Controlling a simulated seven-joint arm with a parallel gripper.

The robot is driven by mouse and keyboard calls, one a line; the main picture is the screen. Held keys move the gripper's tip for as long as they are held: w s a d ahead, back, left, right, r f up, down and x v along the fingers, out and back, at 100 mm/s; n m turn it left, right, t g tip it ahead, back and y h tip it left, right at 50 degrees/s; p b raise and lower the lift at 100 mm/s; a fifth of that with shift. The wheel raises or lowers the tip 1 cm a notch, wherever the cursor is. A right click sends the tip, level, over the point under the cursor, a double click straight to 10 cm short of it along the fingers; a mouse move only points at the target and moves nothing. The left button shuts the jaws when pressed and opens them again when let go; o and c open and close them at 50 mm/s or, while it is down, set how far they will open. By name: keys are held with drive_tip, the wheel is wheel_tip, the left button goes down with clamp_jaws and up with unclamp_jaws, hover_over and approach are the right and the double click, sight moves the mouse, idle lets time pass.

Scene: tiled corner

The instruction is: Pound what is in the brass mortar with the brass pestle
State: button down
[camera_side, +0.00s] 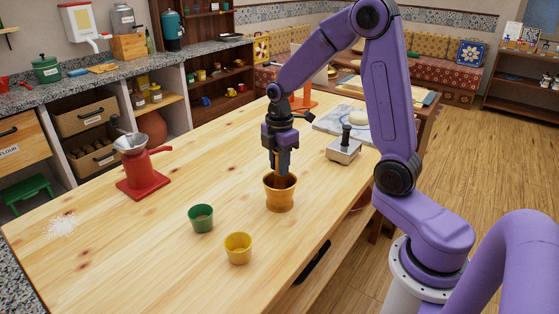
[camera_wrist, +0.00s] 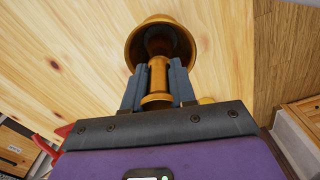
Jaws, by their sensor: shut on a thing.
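The brass mortar (camera_side: 279,197) stands upright on the wooden table, and its open mouth (camera_wrist: 134,52) shows at the top of the wrist view. My gripper (camera_side: 282,170) is right above the mortar, pointing down. It is shut on the brass pestle (camera_side: 277,163), held upright between the two fingers; the pestle's brass handle (camera_wrist: 158,82) shows between them in the wrist view. The pestle's lower end goes into the mortar's mouth. Whether it touches the bottom, I cannot tell. Something brown shows inside the mortar, but I cannot make out what it is.
A green cup (camera_side: 201,219) and a yellow cup (camera_side: 238,249) stand near the mortar at the front. A red grinder (camera_side: 141,170) stands at left, near spilled white powder (camera_side: 60,226). A metal-and-black press-like tool (camera_side: 344,150) is at right. The table (camera_side: 130,250) is clear at front left.

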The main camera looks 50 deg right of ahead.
drive_tip(key=shift+f, duration=1.05)
drive_tip(key=shift+r, duration=1.55)
drive_tip(key=shift+f, duration=1.6)
drive_tip(key=shift+r, duration=1.6)
drive_tip(key=shift+f, duration=0.15)
drive_tip(key=shift+w, duration=0.1)
